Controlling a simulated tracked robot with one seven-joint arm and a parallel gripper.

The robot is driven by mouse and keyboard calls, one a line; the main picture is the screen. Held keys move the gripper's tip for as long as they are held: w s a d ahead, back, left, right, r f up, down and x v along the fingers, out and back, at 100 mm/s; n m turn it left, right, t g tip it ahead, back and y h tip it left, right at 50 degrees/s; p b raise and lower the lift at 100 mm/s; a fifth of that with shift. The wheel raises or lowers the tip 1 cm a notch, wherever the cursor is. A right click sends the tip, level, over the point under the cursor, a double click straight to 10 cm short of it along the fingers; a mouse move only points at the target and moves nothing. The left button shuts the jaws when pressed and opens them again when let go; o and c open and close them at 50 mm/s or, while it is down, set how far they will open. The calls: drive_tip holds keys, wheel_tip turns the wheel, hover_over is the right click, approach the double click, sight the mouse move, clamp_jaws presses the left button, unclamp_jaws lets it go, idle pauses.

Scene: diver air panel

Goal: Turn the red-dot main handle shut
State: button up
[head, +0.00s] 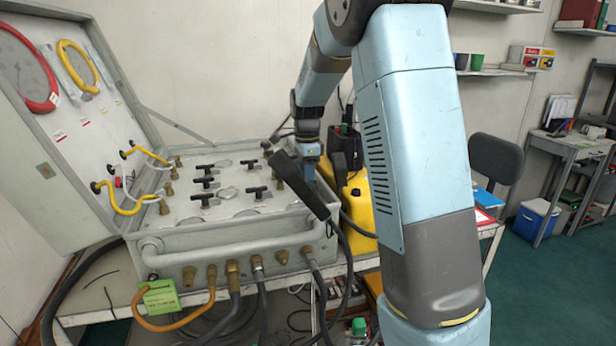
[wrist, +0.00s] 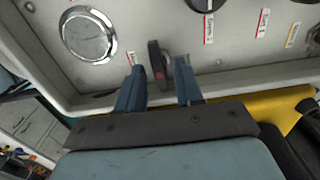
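The main handle (wrist: 155,58) is a dark lever with a red dot on it, near the rim of the grey panel (wrist: 225,75) in the wrist view. It stands roughly upright in that picture, between my fingertips. My gripper (wrist: 159,68) is open, with one blue finger on each side of the handle. A narrow gap shows on both sides, and I see no grip on it. How deep the fingers reach around it I cannot tell. In the head view my gripper is over the right end of the panel (head: 180,208), and it hides the red-dot handle.
Several black T-handles (head: 205,199) and round gauges stand left of my gripper. A round gauge (wrist: 88,35) is left of the handle in the wrist view. A pipe rail (head: 240,245) and hoses run along the front.

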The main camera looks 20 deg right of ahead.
drive_tip(key=shift+o, duration=0.2)
wheel_tip(320, 180, up, 14)
drive_tip(key=shift+f, duration=0.15)
idle(0.5)
drive_tip(key=shift+c, duration=0.3)
idle(2.0)
